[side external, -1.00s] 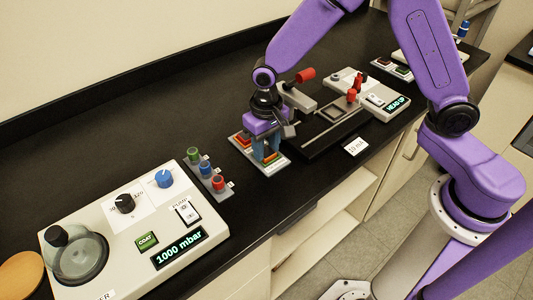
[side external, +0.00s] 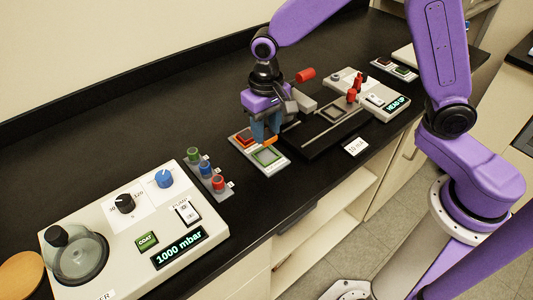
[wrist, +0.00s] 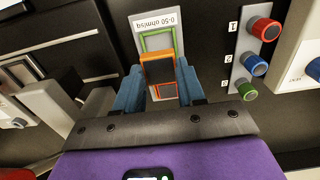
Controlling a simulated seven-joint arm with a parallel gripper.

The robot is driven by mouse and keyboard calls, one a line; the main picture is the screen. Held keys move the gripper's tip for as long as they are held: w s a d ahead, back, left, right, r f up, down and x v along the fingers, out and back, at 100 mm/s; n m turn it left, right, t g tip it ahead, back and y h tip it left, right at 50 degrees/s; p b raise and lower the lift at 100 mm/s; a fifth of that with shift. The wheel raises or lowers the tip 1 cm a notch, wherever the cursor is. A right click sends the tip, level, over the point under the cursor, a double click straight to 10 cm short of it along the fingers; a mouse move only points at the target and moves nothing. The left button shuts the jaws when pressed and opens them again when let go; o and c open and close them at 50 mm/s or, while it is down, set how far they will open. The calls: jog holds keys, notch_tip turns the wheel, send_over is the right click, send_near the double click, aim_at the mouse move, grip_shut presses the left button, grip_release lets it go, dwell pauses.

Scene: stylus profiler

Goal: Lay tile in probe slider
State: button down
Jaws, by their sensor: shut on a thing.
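My gripper (side external: 265,135) is shut on an orange-edged tile (side external: 271,141) and holds it just above the sample tray. In the wrist view the tile (wrist: 158,69) has a dark face and sits between the blue fingers (wrist: 157,88). The tray (side external: 284,163) has a green-framed place (side external: 268,155), which looks empty, and an orange-red one (side external: 242,138) behind it. The tile partly hides the tray in the wrist view. The probe slider (side external: 333,114), with a pale square frame, lies to the right on the dark profiler base, apart from my gripper.
A red-ended grey arm (side external: 302,97) stands between my gripper and the slider. The profiler console (side external: 375,92) reads HEAD UP. Coloured knobs (side external: 205,168) and a coater console (side external: 115,235) reading 1000 mbar are to the left. A 19 mA card (side external: 355,147) is at the front edge.

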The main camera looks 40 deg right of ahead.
jog(key=shift+r, duration=0.15)
notch_tip(320, 180, up, 21)
send_over(334, 113)
notch_tip(334, 113, down, 17)
jog(key=shift+w+f, duration=0.1)
jog(key=shift+f, duration=0.4)
jog(key=shift+f, duration=2.45)
jog(key=shift+f, duration=0.8)
